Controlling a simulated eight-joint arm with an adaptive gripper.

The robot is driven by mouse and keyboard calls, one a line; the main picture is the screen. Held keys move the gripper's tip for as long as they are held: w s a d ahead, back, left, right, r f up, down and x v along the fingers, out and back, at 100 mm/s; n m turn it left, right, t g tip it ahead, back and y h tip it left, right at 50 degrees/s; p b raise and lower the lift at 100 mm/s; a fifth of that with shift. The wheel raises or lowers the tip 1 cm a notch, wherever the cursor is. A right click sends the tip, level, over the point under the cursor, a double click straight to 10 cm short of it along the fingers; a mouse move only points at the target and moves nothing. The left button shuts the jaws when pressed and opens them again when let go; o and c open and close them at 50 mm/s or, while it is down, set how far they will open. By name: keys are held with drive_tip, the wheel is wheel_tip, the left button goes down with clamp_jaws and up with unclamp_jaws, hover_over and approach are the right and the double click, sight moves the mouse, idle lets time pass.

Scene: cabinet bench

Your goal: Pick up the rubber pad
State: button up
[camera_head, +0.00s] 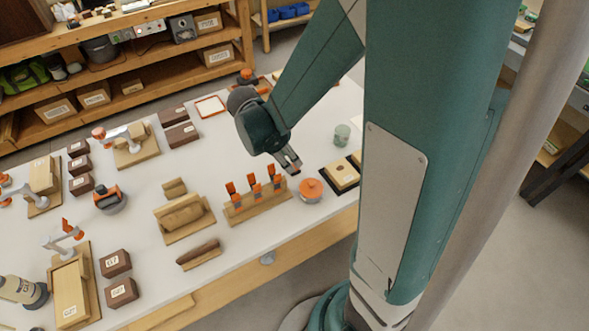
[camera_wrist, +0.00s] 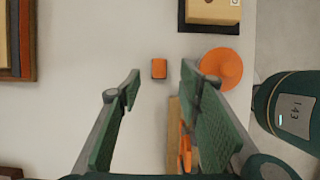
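A small orange block (camera_wrist: 159,68), which looks like the rubber pad, lies flat on the white table in the wrist view. It lies ahead of and between the fingertips of my gripper (camera_wrist: 160,88), not touching them. My gripper is open and empty, with its two green-padded fingers apart. In the head view my gripper (camera_head: 290,163) hangs above the table behind the wooden rack. I cannot make out the pad there; the gripper may hide it.
A round orange-topped object (camera_wrist: 219,68) sits close beside the right finger. A wooden rack with orange-handled tools (camera_head: 257,204) stands near the front edge. A wooden block on a black base (camera_head: 342,175) and a greenish glass (camera_head: 342,135) stand to the right. Bare table lies left of the pad.

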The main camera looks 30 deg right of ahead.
sight(294, 166)
drive_tip(key=shift+x, duration=0.75)
drive_tip(key=shift+b+x, duration=1)
drive_tip(key=shift+x, duration=1.6)
drive_tip(key=shift+d, duration=0.1)
drive_tip(key=shift+c, duration=0.6)
drive_tip(key=shift+r, duration=0.1)
drive_tip(key=c, duration=0.8)
